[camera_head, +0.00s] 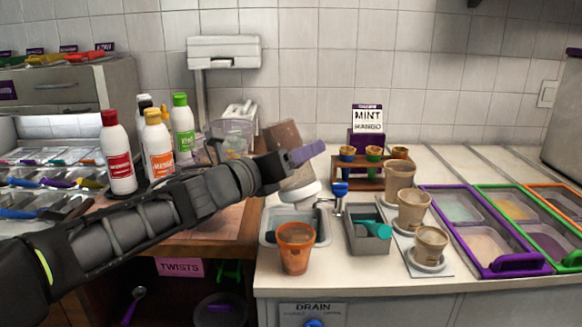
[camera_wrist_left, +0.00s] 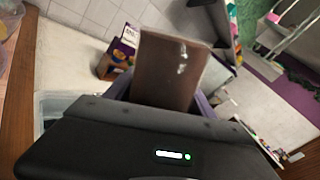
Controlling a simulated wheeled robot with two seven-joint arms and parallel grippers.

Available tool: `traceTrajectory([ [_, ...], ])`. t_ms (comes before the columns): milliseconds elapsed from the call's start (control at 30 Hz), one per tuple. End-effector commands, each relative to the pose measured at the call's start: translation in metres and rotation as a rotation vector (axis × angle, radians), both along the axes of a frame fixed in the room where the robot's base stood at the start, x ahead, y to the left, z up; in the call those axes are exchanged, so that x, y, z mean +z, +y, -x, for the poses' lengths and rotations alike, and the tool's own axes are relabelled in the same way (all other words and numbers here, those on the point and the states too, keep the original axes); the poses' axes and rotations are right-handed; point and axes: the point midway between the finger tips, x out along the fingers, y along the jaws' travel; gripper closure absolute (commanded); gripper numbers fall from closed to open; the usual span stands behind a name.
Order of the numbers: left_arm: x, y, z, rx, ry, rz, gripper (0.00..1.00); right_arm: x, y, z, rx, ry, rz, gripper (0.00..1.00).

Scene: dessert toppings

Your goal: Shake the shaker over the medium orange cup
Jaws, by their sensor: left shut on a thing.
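The shaker (camera_head: 283,137) has a brown body and a white cap at its lower end. It is tipped cap-down above the counter. My left gripper (camera_head: 296,158) is shut around the shaker's middle, with a purple finger showing on the right. The left wrist view shows the shaker's brown body (camera_wrist_left: 170,72) between the fingers. An orange translucent cup (camera_head: 296,250) stands upright at the counter's front left. The cap is above the cup in the picture, apart from it; whether it is directly over the cup's mouth I cannot tell. My right gripper is out of view.
A sink (camera_head: 268,238) lies behind the orange cup. A grey bin (camera_head: 368,240) with a teal scoop stands to its right, then several beige cups (camera_head: 413,210). Purple-framed tubs (camera_head: 480,262) are farther right. Sauce bottles (camera_head: 119,155) stand behind my left arm.

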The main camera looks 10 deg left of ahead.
Motion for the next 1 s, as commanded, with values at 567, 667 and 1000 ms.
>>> traceTrajectory([
  [567, 0.046, 0.000, 0.001, -0.001, -0.003, 0.000, 0.94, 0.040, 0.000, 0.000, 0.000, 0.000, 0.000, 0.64],
  [667, 0.052, 0.000, 0.001, -0.001, -0.003, -0.001, 0.94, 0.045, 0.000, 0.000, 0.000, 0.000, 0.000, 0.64],
  [1000, 0.054, 0.000, 0.001, -0.001, -0.003, 0.000, 0.94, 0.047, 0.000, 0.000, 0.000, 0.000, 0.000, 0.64],
])
